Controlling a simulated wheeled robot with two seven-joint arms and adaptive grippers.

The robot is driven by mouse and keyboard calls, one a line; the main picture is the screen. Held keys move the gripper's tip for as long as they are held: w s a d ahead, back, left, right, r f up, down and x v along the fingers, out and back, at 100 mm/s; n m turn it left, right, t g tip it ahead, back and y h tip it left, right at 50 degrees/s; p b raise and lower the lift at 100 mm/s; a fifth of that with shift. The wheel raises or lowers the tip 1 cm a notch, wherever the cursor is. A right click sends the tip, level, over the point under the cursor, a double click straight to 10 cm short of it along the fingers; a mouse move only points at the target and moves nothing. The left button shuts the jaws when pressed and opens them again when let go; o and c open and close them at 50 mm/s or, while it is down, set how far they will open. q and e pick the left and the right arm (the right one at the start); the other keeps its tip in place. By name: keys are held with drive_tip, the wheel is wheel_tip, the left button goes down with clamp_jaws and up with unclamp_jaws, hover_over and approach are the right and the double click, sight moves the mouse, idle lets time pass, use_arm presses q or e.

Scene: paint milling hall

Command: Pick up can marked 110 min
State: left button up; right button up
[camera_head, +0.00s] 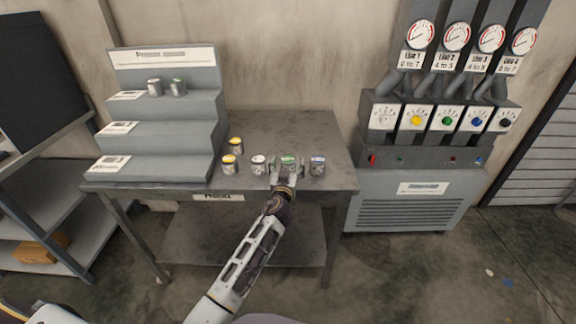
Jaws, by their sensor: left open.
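Several small cans stand on the grey metal table (275,127). A green-topped can (288,161) is at my left gripper (287,170), which is open with its fingers at either side of the can's lower front. I cannot tell whether the fingers touch it. A white-topped can (258,164) stands to its left and a blue-topped can (318,166) to its right. Two yellow-topped cans, a front one (229,164) and a rear one (236,145), stand farther left. The markings are too small to read, so I cannot tell which can says 110 min. My right gripper is not in view.
A machine with gauges and dials (415,190) stands at right. The table's rear right is clear.

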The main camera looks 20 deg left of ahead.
sight(288, 162)
use_arm(q)
drive_tip(key=shift+w, duration=0.1)
drive_tip(key=shift+c, duration=0.6)
drive_tip(key=c, duration=1.1)
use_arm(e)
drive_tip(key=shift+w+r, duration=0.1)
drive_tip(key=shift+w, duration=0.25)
use_arm(q)
drive_tip(key=shift+r, duration=0.8)
wheel_tip(288, 162, up, 8)
drive_tip(key=shift+f+p, duration=0.15)
drive_tip(key=shift+p, duration=0.75)
drive_tip(key=shift+r, duration=0.4)
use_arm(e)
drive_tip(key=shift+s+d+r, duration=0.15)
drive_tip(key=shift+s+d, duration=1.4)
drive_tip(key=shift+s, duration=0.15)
